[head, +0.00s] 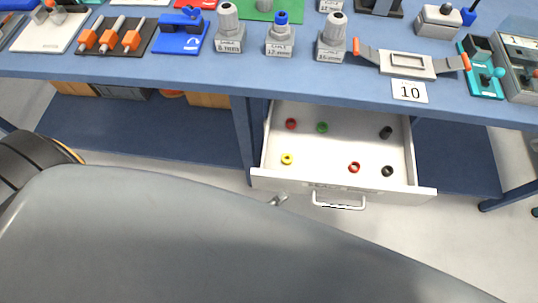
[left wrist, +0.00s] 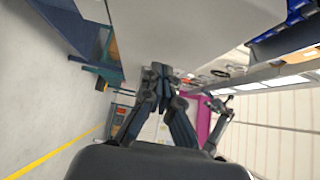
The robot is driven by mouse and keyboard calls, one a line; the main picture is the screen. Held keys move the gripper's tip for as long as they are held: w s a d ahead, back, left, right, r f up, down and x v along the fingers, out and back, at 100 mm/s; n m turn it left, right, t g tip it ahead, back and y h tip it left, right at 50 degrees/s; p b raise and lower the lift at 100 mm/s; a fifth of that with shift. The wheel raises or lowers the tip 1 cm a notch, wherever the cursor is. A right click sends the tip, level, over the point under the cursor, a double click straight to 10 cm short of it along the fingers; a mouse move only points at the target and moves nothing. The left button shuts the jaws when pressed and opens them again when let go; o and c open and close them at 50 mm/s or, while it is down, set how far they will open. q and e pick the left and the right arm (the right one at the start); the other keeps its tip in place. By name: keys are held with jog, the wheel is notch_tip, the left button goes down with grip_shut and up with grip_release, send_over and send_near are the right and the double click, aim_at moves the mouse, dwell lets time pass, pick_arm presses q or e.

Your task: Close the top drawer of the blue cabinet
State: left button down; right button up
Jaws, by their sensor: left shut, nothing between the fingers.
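The drawer (head: 338,140) is pulled out from under the blue workbench, the only blue cabinet-like unit in the head view. Its pale front carries a bar handle (head: 339,205) and a label too small to read. Several small red, green, yellow and black rings lie inside. The tip of my left gripper (head: 278,199) shows just in front of the drawer front, left of the handle. I cannot tell whether it touches. The rest of it is hidden behind my grey arm. In the left wrist view its dark fingers (left wrist: 161,72) are together and empty. My right gripper is not seen.
The blue benchtop (head: 190,72) above the drawer holds cable glands, tools and a "10" card (head: 409,91). A blue bench leg (head: 243,138) stands left of the drawer. A lower blue shelf (head: 140,130) lies further left. Pale floor is clear in front.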

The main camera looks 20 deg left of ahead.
aim_at(286, 124)
pick_arm(q)
jog(key=shift+w+a, duration=0.2)
jog(key=shift+w, duration=0.45)
jog(key=w+a, duration=0.2)
jog(key=w, duration=0.5)
jog(key=w+a, duration=0.2)
jog(key=w, duration=0.6)
jog(key=w+a, duration=0.2)
jog(key=w, duration=0.5)
jog(key=shift+w, duration=0.4)
jog(key=shift+w+a, duration=0.2)
jog(key=shift+w, duration=0.2)
jog(key=shift+r, duration=0.1)
jog(key=shift+w+a, duration=0.1)
jog(key=shift+r, duration=0.1)
jog(key=s, duration=0.3)
jog(key=s+d, duration=0.1)
jog(key=shift+s+d+f, duration=0.1)
jog(key=shift+s+f, duration=0.25)
jog(key=v, duration=0.9)
jog(key=shift+s+a, duration=0.2)
jog(key=shift+s, duration=0.1)
